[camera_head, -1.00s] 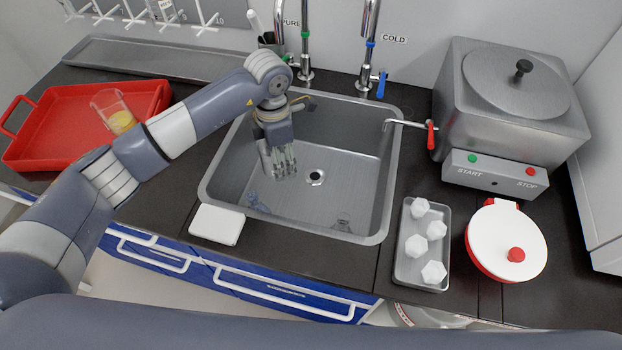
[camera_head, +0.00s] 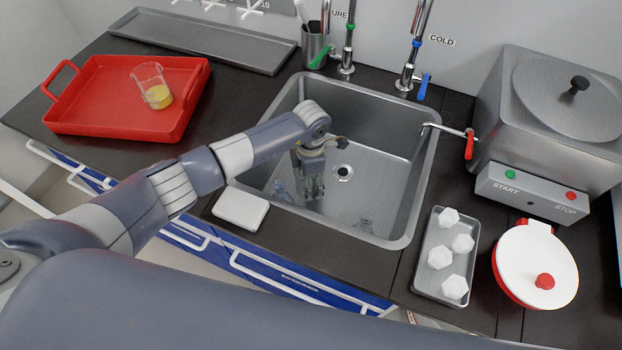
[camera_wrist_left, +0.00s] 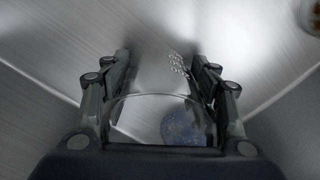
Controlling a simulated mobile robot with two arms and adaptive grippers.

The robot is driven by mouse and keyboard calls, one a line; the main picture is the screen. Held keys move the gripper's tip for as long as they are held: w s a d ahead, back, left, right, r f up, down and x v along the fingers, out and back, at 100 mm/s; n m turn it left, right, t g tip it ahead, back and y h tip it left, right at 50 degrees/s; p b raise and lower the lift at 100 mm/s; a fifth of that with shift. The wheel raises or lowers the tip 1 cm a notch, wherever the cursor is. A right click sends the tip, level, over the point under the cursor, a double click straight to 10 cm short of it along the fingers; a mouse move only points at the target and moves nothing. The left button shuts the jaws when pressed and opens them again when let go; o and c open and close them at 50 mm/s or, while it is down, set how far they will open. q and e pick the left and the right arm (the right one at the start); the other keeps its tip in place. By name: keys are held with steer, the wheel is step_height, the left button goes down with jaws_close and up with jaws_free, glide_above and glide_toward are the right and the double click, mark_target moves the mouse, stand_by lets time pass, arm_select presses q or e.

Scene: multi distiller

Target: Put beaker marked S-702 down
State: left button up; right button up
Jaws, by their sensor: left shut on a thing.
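My left gripper (camera_head: 313,192) reaches down into the metal sink (camera_head: 392,205), left of the drain. In the left wrist view, the gripper (camera_wrist_left: 160,105) is shut on a clear glass beaker (camera_wrist_left: 128,106), whose curved rim shows between the fingers. Small pale markings (camera_wrist_left: 179,63) show near the right finger, too blurred to read as S-702. A bluish speckled patch shows within the rim; I cannot tell whether it is inside the beaker or behind the glass. In the head view the glass is hardly visible, and I cannot tell whether it touches the sink floor. My right gripper is not in view.
A red tray (camera_head: 110,132) at the left holds another beaker with yellow contents (camera_head: 157,95). A white block (camera_head: 240,208) lies at the sink's front left edge. A small tray (camera_head: 427,275) of white pieces, a red-and-white round container (camera_head: 537,265) and a metal bath (camera_head: 545,130) stand to the right.

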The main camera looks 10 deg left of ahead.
arm_select(q)
steer(key=shift+f, duration=0.2)
steer(key=o, duration=1.2)
steer(key=shift+r, duration=0.15)
steer(key=shift+r, duration=0.2)
step_height(320, 180, up, 12)
steer(key=shift+f+b, duration=0.1)
steer(key=shift+b, duration=0.55)
